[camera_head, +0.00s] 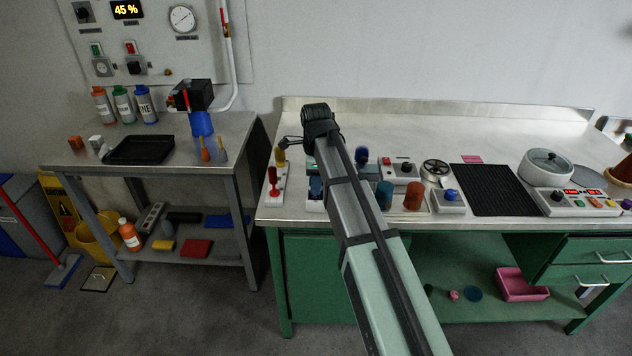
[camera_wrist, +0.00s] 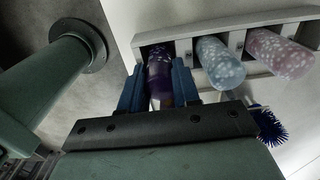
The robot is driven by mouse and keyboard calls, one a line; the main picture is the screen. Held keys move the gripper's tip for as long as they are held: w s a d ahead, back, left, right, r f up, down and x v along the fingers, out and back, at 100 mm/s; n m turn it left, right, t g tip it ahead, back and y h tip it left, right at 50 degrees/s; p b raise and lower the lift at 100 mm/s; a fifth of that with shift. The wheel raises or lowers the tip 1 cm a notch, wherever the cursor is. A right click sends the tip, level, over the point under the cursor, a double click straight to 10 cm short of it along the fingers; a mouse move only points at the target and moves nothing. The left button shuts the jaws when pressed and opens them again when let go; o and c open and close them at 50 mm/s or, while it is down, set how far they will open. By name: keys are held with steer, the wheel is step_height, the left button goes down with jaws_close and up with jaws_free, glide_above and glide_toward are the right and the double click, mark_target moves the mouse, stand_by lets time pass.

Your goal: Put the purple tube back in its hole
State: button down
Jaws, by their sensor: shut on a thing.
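In the wrist view the purple tube (camera_wrist: 159,82) is between the two blue fingers of my gripper (camera_wrist: 159,90), which is shut on it. The tube is speckled, dark purple. Its far end lies at the leftmost opening of a pale rack (camera_wrist: 222,25); I cannot tell whether it is inside the hole or just in front of it. A light blue speckled tube (camera_wrist: 220,62) and a pink speckled tube (camera_wrist: 279,54) sit in the rack to the right. In the head view my arm hides the gripper and the purple tube.
A blue spiky brush (camera_wrist: 269,124) is right of my gripper in the wrist view. In the head view the steel bench (camera_head: 480,130) holds a black ribbed mat (camera_head: 493,190), a round lidded pot (camera_head: 546,168) and several small devices. A side table (camera_head: 180,140) stands left.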

steer(key=shift+f, duration=0.15)
steer(key=c, duration=0.8)
jaws_free()
step_height(320, 180, up, 12)
steer(key=shift+r, duration=0.2)
